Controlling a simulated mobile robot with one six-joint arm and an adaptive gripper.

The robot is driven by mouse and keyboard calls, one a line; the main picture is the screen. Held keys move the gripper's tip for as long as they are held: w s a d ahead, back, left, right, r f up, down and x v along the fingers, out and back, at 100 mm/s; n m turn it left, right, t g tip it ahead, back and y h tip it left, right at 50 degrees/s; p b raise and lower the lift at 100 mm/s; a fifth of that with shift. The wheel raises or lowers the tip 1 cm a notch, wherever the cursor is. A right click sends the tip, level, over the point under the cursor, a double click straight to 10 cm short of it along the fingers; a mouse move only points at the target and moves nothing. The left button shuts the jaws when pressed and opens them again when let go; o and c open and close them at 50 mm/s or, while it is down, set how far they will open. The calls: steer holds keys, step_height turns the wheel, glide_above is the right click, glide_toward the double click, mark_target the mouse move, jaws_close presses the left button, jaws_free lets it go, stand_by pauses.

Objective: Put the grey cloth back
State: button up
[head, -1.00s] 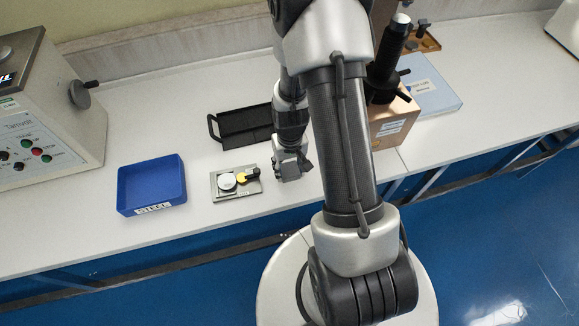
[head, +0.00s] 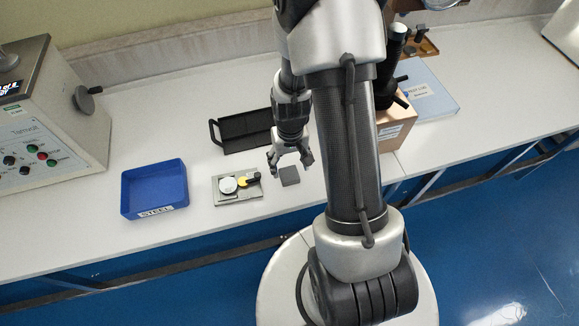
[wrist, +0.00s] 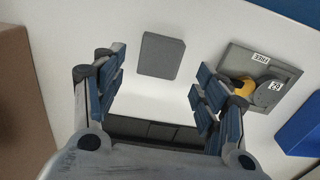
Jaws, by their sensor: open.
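The grey cloth (head: 289,176) is a small folded square lying flat on the white bench, just right of the small grey plate. In the wrist view the cloth (wrist: 161,55) lies beyond the fingertips, between their lines and apart from them. My gripper (head: 290,164) is open and empty, above and just behind the cloth; its spread fingers also show in the wrist view (wrist: 158,72).
A black tray (head: 240,144) lies behind. A copper-coloured tester (head: 395,135) stands right of my arm; another tester (head: 45,125) stands far left.

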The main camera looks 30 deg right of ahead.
step_height(320, 180, up, 7)
steer(key=p, duration=0.2)
step_height(320, 180, up, 11)
steer(key=n+t, duration=0.1)
glide_above(290, 173)
steer(key=a, duration=0.3)
steer(key=s+a+r+n+t, duration=0.1)
steer(key=s+a+r, duration=0.3)
steer(key=s+r, duration=0.3)
steer(key=s+a+r+n+t, duration=0.1)
steer(key=s+a+r+t, duration=0.1)
steer(key=s+a+r, duration=0.2)
step_height(290, 173, up, 4)
steer(key=s, duration=0.2)
steer(key=shift+s+t, duration=0.3)
steer(key=shift+s, duration=0.05)
